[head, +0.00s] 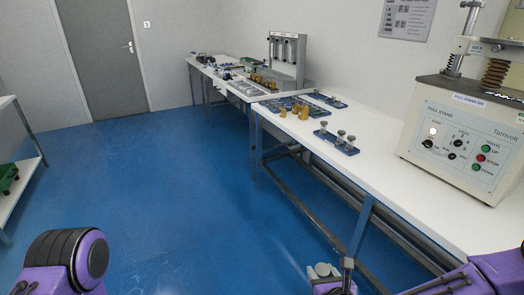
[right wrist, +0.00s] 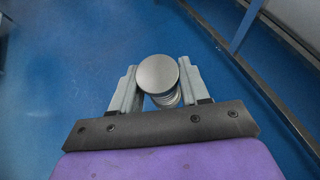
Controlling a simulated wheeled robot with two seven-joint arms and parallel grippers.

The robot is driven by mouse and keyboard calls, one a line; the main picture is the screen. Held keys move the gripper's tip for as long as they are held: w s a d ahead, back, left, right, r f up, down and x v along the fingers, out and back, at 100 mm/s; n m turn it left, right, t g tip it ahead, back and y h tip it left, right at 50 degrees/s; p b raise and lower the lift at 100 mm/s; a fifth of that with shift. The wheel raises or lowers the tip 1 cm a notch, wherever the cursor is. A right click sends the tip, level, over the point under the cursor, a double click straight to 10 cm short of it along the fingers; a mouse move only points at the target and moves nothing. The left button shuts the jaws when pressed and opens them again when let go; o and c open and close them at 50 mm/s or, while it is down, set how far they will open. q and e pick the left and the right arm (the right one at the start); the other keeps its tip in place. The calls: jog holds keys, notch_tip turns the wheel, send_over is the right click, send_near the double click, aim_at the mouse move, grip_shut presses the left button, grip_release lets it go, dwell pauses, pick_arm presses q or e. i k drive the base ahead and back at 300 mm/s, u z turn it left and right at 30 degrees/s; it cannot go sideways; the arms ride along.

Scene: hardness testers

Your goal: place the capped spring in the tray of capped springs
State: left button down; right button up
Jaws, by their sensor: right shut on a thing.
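My right gripper (head: 331,271) is low in front of the bench, at the bottom of the head view. It is shut on a capped spring (right wrist: 158,74), which has a round, flat silver cap with coils just showing beneath it in the right wrist view. The spring stands between the two grey fingers, over the blue floor. A small blue tray (head: 325,137) with several silver-capped pieces, likely the tray of capped springs, is on the white bench near its front edge. My left arm shows at the lower left, but its gripper is out of view.
The white bench (head: 392,190) runs along the right wall. A pull stand machine (head: 462,140) stands on its near end. Other blue trays (head: 328,100) and brass-coloured pieces (head: 303,113) lie farther back. Bench legs (head: 360,228) are close to my right gripper.

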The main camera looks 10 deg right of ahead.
aim_at(332, 139)
jog(key=z, duration=0.05)
jog(key=k, duration=0.3)
jog(key=u, duration=1)
jog(key=i, duration=2.1)
jog(key=z, duration=0.5)
jog(key=i, duration=1.4)
jog(key=z, duration=2)
jog(key=i, duration=0.9)
jog(key=z, duration=0.8)
